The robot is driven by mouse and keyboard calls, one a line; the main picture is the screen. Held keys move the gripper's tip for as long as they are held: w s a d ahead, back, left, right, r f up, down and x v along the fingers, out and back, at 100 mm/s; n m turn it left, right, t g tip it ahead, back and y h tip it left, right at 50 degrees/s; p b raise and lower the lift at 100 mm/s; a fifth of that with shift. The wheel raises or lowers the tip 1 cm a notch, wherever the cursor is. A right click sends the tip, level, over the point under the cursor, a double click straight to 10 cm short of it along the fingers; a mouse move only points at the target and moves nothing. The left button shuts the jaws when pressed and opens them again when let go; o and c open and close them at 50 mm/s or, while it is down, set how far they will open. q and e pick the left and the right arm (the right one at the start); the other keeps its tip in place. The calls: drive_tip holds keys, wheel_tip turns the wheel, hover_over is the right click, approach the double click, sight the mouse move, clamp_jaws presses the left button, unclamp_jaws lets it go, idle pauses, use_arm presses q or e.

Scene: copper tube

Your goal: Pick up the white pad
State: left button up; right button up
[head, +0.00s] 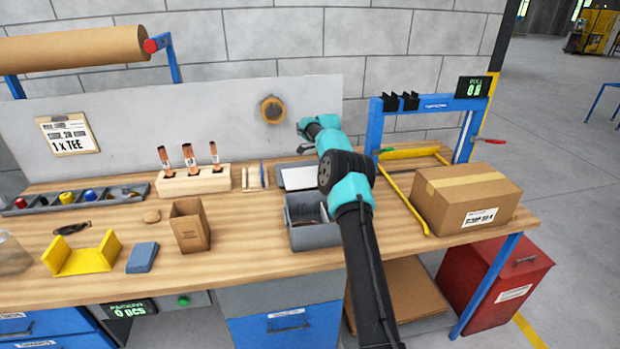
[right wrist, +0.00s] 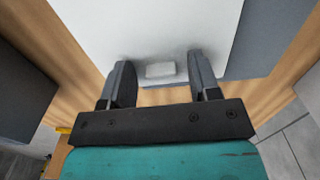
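The white pad (right wrist: 160,70) is a small pale block in the right wrist view. It shows between the fingers of my right gripper (right wrist: 160,75), with a gap on each side. The fingers are apart and hold nothing; I cannot tell how far the pad is from them in depth. Behind the pad is a large pale flat surface (right wrist: 150,25). In the head view my right gripper (head: 304,136) is at the back of the bench, beyond a pale tray (head: 297,178). I cannot make out the pad there. My left gripper is not in view.
A grey bin (head: 314,236) stands in front of the tray. A wooden block with copper tubes (head: 194,181) is to the left, and a cardboard box (head: 465,197) to the right. A blue frame (head: 375,125) and the grey back panel (head: 200,115) stand behind.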

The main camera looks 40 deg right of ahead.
drive_tip(key=c, duration=0.9)
drive_tip(key=shift+o, duration=0.2)
wheel_tip(320, 180, up, 9)
drive_tip(key=shift+w, duration=0.1)
drive_tip(key=shift+r, duration=0.5)
drive_tip(key=shift+a, duration=0.1)
